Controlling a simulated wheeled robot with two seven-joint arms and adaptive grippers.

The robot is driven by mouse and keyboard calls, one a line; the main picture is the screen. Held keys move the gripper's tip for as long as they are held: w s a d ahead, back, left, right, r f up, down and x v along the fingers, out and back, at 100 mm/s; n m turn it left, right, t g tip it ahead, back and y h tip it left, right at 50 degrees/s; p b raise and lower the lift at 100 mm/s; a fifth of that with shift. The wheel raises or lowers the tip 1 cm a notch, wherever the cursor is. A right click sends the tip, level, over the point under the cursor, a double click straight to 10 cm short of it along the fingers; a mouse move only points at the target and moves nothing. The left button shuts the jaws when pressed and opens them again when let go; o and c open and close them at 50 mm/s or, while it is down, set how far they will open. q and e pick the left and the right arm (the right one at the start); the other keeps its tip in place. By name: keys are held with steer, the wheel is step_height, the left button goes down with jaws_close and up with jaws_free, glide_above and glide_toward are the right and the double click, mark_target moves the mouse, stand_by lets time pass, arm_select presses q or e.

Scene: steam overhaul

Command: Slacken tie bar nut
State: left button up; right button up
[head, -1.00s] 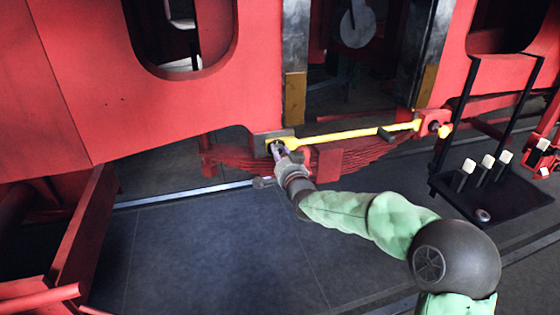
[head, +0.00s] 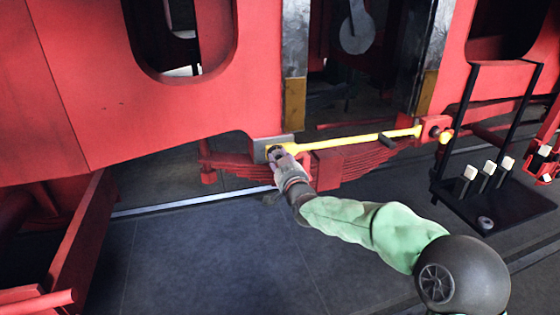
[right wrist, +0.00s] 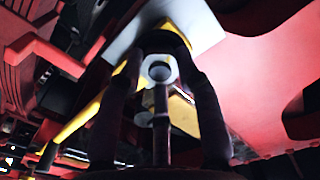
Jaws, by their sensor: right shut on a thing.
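The yellow tie bar (head: 340,139) runs across below the red frame, from a grey bracket (head: 262,142) on the left to a red block (head: 436,128) on the right. My right gripper (head: 276,154) is at the bar's left end, shut on the tie bar nut. The head view mostly hides the nut behind the gripper. In the right wrist view, the fingers of my right gripper (right wrist: 161,62) stand on both sides of the pale, six-sided nut (right wrist: 160,72), beneath a grey plate. My left gripper is not in view.
A red leaf spring (head: 350,164) lies just below the bar. A black rack (head: 505,205) with several white-topped pieces and a small round part stands at the right. The dark floor in front is clear.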

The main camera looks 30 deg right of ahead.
steer(key=shift+d+r, duration=0.1)
steer(key=shift+r, duration=0.15)
steer(key=o, duration=1.2)
steer(key=shift+w+f, duration=0.1)
steer(key=shift+c, duration=0.2)
steer(key=shift+s, duration=0.2)
steer(key=v, duration=1.1)
steer(key=shift+s+a, duration=0.3)
steer(key=shift+s, duration=0.05)
